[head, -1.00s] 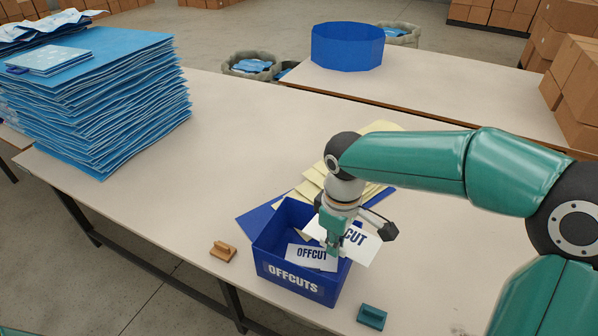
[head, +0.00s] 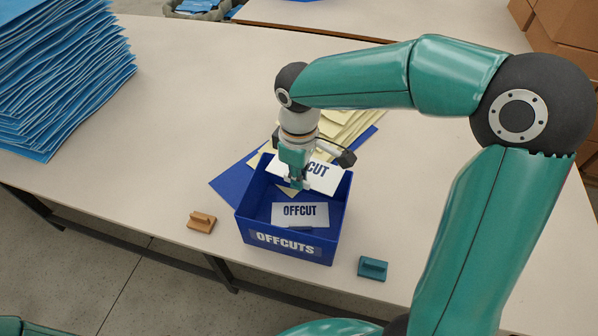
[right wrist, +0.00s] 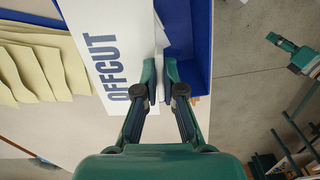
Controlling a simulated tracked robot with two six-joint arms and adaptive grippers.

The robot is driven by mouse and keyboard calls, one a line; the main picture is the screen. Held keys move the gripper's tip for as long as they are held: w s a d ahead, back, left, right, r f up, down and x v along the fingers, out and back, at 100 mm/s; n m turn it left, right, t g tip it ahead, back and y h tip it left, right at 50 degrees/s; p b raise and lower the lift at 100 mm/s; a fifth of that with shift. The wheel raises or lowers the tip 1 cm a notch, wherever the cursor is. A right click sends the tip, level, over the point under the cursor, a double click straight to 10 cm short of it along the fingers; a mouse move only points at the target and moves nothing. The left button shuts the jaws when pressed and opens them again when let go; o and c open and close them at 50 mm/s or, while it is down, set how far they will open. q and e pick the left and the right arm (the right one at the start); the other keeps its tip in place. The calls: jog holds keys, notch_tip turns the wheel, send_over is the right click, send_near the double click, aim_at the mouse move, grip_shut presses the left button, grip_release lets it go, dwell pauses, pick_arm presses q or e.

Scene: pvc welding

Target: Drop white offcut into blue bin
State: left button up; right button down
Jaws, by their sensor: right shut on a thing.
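The blue bin (head: 290,243), labelled OFFCUTS, stands open near the table's front edge. My right gripper (head: 303,187) is over the bin's back part, shut on a white offcut (head: 322,172) printed in dark letters. The held offcut lies across the back right of the bin, partly hidden by the gripper. In the right wrist view the held offcut (right wrist: 110,62) shows beside the fingers, with the bin's blue wall (right wrist: 203,40) to its right. Another white offcut (head: 300,215) lies inside the bin. My left gripper is not visible.
Yellow sheets (head: 345,124) and a blue sheet (head: 228,188) lie behind the bin. A tan block (head: 201,222) stands left of it and a teal block (head: 373,268) right of it. A tall blue stack (head: 62,80) is at the left. The table between is clear.

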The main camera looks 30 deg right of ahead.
jog(key=shift+f, duration=0.55)
jog(key=c, duration=1.2)
grip_release()
notch_tip(320, 180, up, 12)
